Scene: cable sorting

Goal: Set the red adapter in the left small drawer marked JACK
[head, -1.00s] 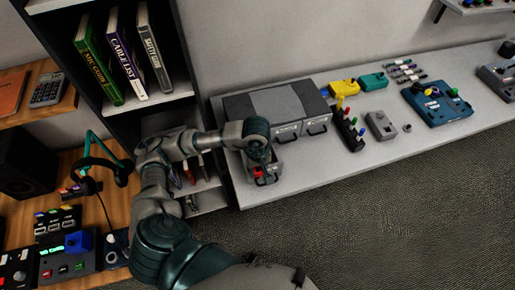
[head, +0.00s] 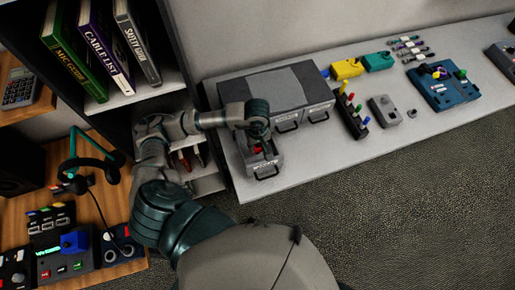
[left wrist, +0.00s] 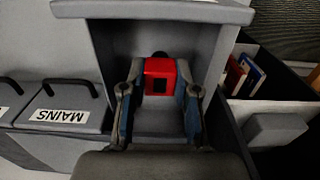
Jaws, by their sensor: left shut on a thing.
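The red adapter (left wrist: 160,76) is between the fingers of my left gripper (left wrist: 160,92), which is shut on it. In the head view the left gripper (head: 260,146) is over the pulled-out left small drawer (head: 265,170) of the grey cabinet, and the adapter shows as a small red patch (head: 256,150). In the left wrist view the adapter is inside or just over the grey drawer's walls. I cannot tell whether it touches the floor. The open drawer's own label is not readable. My right gripper is not in view.
A shut drawer (left wrist: 62,112) beside the open one is marked MAINS. The grey cabinet (head: 276,92) stands on a light bench (head: 340,148). A bookshelf (head: 150,103) is close on the left. A black strip with coloured knobs (head: 351,118) and a grey box (head: 385,110) stand to the right.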

